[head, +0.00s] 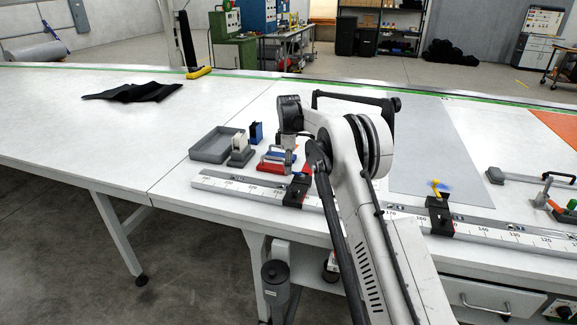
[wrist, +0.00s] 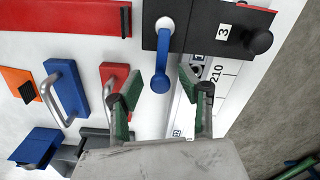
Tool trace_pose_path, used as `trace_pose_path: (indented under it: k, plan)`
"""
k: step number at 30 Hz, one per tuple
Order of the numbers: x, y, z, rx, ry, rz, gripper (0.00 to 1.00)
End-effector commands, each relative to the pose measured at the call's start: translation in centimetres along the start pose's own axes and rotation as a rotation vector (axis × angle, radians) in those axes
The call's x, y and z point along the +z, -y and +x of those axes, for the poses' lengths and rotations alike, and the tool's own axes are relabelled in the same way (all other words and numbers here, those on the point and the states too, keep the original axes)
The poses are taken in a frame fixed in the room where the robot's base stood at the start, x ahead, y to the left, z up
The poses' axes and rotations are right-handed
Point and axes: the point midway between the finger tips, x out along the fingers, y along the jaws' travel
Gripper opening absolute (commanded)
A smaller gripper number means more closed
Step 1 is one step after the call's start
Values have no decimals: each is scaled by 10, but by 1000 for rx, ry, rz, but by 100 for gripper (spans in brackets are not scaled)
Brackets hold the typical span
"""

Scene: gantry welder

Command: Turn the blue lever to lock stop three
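Stop three is a black block (wrist: 205,35) with a white label "3" and a round black knob, at the top of the wrist view. In the head view it is a dark block (head: 297,191) on the ruler rail. Its blue lever (wrist: 160,62) starts at a pale round pivot and points down in the wrist view, past the block's edge. My gripper (wrist: 160,78) is open, with one green-padded finger on each side of the lever's free end. I see gaps on both sides. Whether the fingertips are level with the lever is unclear.
The ruler rail (head: 240,193) runs along the table's front edge. Red and blue handled blocks (wrist: 65,90) lie left of my gripper in the wrist view. A grey tray (head: 210,153) stands left of them in the head view. Another stop (head: 438,218) with a yellow lever is right.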

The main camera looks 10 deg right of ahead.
Motion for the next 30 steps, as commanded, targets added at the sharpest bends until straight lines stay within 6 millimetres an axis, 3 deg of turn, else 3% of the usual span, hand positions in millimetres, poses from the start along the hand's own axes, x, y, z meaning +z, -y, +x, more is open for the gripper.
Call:
trace_pose_path:
  k: [2, 10, 20, 30]
  plan:
    - [0, 0, 0, 0, 0, 0, 36]
    - [0, 0, 0, 0, 0, 0, 0]
    - [1, -2, 0, 0, 0, 30, 0]
    - [5, -12, 1, 0, 0, 235, 0]
